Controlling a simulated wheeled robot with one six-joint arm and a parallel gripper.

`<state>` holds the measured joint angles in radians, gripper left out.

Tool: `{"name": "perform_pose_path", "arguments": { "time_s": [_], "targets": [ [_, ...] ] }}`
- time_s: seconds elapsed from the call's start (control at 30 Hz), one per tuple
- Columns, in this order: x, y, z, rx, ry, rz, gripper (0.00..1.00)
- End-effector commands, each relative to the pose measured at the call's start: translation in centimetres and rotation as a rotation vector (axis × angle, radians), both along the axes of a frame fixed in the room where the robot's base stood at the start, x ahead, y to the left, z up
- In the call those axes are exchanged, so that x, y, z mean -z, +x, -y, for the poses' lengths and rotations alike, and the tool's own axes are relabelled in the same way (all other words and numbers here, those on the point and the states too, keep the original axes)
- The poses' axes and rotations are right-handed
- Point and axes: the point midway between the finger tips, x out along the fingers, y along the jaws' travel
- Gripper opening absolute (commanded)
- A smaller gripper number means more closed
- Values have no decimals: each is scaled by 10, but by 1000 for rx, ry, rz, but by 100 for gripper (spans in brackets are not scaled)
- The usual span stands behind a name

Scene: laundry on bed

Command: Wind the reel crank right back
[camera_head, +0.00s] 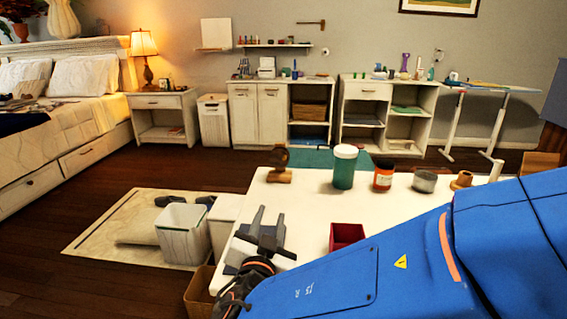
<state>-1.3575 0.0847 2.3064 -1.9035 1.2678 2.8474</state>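A small brown wooden piece with a round upper part on a short base (280,166) stands at the far left corner of the white table. It looks like the reel, but its crank is too small to make out. My gripper (268,217) is over the left part of the table, nearer to me than this piece and apart from it. My blue arm comes in from the lower right and hides much of the table's near side.
Along the table's far side stand a green jar with a white lid (344,167), an orange-red jar (383,176), a grey cup (425,180) and a tan wooden piece (461,180). A dark red open box (346,236) sits mid-table. White bins (182,235) stand on the floor at left.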

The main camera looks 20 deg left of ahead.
Motion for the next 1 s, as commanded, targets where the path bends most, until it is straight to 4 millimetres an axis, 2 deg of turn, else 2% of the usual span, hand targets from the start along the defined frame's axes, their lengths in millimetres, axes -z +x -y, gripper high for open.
{"name": "perform_pose_path", "arguments": {
  "time_s": [0.27, 0.47, 1.0],
  "targets": [
    [0, 0, 0, -1, -183, 43, 30],
    [0, 0, 0, -2, -404, 97, 30],
    [1, 0, 0, -5, -1345, 320, 30]
  ]
}}
